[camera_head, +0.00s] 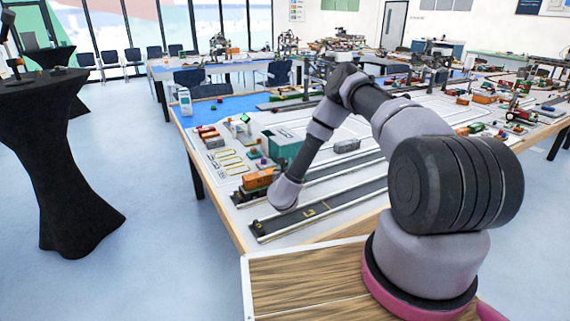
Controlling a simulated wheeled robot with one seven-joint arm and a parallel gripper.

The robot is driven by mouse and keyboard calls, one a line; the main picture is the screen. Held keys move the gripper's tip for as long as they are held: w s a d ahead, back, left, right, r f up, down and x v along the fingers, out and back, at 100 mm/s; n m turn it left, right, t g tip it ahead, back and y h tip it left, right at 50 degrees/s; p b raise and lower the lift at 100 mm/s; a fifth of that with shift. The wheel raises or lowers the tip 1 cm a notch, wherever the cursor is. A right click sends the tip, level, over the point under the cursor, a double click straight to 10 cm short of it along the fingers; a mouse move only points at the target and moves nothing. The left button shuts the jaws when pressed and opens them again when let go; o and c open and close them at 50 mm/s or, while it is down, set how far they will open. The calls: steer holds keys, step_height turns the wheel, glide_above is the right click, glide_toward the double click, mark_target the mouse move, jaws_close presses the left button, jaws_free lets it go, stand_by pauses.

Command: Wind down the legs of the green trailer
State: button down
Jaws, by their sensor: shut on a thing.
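My arm reaches over the near left part of the model table, and its wrist ends low over the table beside an orange container. The jaws of my gripper do not show; they are hidden behind or below the wrist. I cannot pick out the green trailer or its legs for sure at this size. A small green piece (245,118) stands at the left part of the table, and a red and green piece (475,128) stands to the right of my arm.
The orange container (260,179) stands just left of my wrist. A teal box (281,147) is behind it. Dark track strips (330,205) run along the near part of the model table (229,222). A black-draped standing table (50,165) is at left, with clear floor (150,190) between.

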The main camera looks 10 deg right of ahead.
steer(key=m+g+h, duration=0.2)
steer(key=h, duration=0.2)
steer(key=m+g+h, duration=0.2)
steer(key=m+h, duration=0.1)
steer(key=shift+s+a+f+h, duration=0.1)
steer(key=shift+f+h, duration=0.05)
steer(key=shift+h, duration=0.25)
steer(key=shift+m, duration=0.4)
